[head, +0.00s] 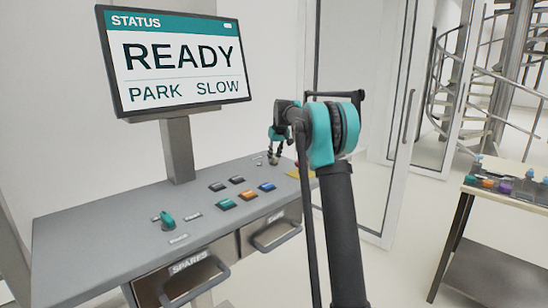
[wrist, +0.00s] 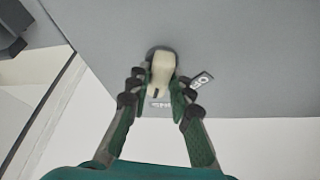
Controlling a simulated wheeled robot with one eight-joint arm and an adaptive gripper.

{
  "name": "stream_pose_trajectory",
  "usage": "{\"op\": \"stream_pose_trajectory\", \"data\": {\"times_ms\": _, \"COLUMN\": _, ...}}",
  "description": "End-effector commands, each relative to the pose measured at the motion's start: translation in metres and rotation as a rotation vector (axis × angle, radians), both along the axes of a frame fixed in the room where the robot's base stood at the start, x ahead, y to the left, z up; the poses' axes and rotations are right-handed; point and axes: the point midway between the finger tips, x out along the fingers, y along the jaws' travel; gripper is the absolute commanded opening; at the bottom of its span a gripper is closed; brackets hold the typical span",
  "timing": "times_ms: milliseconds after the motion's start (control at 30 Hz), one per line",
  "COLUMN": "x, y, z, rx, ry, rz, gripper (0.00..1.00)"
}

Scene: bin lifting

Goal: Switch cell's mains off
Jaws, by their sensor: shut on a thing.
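In the wrist view a cream rotary knob (wrist: 162,68) stands on the grey console panel, with a small label (wrist: 160,104) at its near side and a tag with a symbol (wrist: 202,79) to its right. My gripper (wrist: 160,89) has its two fingers on either side of the knob and is shut on it. A dark mark shows on the knob's near end. In the head view my gripper (head: 273,154) is at the far right part of the console top (head: 105,205); its fingers largely hide the knob there. Whether this knob is the mains switch cannot be read.
The screen (head: 175,60) reads READY, PARK, SLOW. A teal knob (head: 167,219) and several buttons (head: 238,194) are on the console. A red control on a yellow plate (head: 293,174) sits close to my gripper. A side table (head: 518,189) stands at right.

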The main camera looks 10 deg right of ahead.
Motion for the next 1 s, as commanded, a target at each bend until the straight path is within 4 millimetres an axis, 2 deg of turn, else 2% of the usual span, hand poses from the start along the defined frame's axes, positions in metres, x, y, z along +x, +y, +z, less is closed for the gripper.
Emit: {"op": "stream_pose_trajectory", "data": {"times_ms": 1000, "x": 0.0044, "y": -0.0049, "z": -0.0002, "rx": 0.0, "ry": 0.001, "rz": 0.929, "gripper": 0.0}}
